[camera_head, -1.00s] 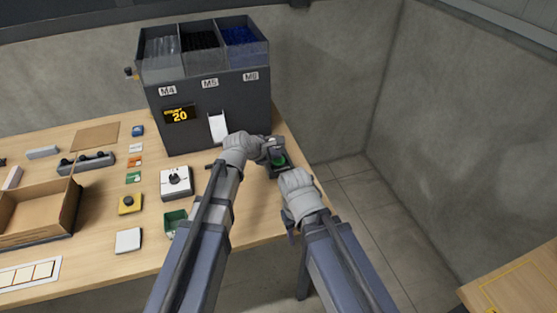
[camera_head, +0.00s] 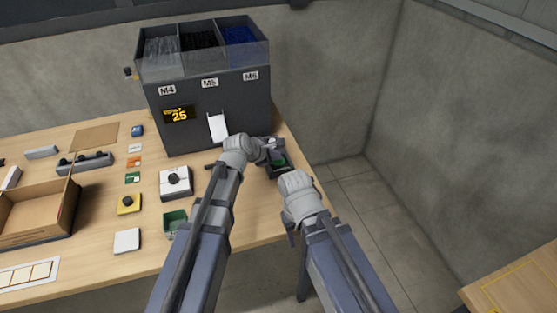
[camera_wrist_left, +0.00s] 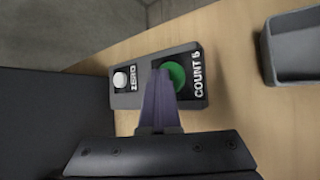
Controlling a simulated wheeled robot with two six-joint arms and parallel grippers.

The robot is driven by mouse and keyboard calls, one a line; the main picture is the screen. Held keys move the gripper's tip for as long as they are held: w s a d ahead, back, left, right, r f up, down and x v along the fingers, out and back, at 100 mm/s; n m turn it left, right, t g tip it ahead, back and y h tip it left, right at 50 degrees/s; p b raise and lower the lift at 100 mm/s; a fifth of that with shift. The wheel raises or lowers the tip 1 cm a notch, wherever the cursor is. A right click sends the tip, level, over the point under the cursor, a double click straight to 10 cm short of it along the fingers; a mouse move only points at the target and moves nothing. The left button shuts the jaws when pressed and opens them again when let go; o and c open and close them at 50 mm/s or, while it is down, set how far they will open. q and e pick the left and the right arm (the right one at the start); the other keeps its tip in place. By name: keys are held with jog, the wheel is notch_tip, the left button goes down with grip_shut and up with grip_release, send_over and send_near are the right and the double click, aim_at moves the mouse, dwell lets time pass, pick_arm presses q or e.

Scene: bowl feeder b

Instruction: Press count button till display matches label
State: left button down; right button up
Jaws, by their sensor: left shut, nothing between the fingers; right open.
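The display (camera_head: 179,115) on the dark feeder (camera_head: 215,130) reads 25 in yellow. A grey button box (camera_head: 288,172) stands near the table's right edge. It carries the green button marked COUNT 5 (camera_wrist_left: 176,76) and a white button marked ZERO (camera_wrist_left: 121,79). My left gripper (camera_head: 274,151) is shut and empty. In the left wrist view its purple fingers (camera_wrist_left: 160,80) overlap the left part of the green button; I cannot tell whether they touch it. My right gripper (camera_head: 290,238) is low at the table's right edge, partly hidden by my arm. I cannot tell which label gives the number.
Bins labelled M4, M5 and M6 top the feeder, with a white chute (camera_head: 217,127) below. A white dial box (camera_head: 174,183), a green tray (camera_head: 174,222), a yellow-based button (camera_head: 129,204), a white pad (camera_head: 127,241) and a cardboard box (camera_head: 38,208) lie left of my arms.

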aim_at(275, 162)
pick_arm(q)
jog(key=shift+r+p, duration=0.8)
jog(key=shift+p, duration=0.05)
jog(key=shift+r, duration=0.15)
notch_tip(275, 162, up, 5)
jog(key=p, duration=0.5)
dwell(0.5)
